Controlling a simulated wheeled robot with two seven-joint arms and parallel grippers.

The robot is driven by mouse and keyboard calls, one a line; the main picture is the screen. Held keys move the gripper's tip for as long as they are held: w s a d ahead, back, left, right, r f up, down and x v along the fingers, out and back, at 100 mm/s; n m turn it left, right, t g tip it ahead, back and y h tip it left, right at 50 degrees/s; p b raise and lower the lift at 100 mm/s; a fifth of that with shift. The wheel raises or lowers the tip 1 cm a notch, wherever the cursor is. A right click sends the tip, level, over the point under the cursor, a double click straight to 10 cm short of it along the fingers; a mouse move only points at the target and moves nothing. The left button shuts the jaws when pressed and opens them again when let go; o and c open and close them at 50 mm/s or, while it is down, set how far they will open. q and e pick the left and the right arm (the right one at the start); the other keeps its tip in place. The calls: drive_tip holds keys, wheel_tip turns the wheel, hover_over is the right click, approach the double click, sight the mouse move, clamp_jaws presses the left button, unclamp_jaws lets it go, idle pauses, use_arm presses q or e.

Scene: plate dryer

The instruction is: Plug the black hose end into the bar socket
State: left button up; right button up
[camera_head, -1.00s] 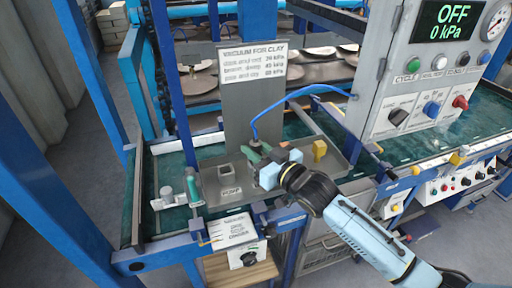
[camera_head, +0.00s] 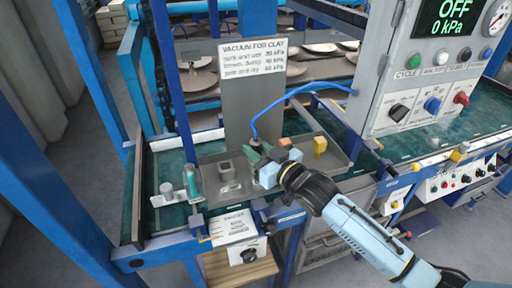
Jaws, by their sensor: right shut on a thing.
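My right gripper (camera_head: 259,157) reaches in from the lower right and is shut on the black hose end (camera_head: 254,143), over the grey metal tray. A blue hose (camera_head: 280,104) arcs from the hose end up to the grey control cabinet. The fingers hide the lower part of the hose end. A grey square block with a dark opening (camera_head: 226,170) stands on the tray just left of the gripper, apart from it. A grey fitting with a green handle (camera_head: 192,183) stands farther left. I cannot tell which part is the bar socket. My left gripper is not in view.
A yellow block (camera_head: 320,146) stands on the tray right of the gripper. An upright grey panel with a vacuum sign (camera_head: 253,64) rises behind. The control cabinet (camera_head: 420,75) stands at the right, its display reading OFF, 0 kPa. The tray's left part has bare room.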

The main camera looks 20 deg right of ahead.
drive_tip(key=shift+f, duration=0.25)
drive_tip(key=o, duration=1.1)
drive_tip(key=shift+c, duration=0.2)
drive_tip(key=shift+s, duration=0.1)
drive_tip(key=v, duration=1.3)
drive_tip(key=shift+d, duration=0.15)
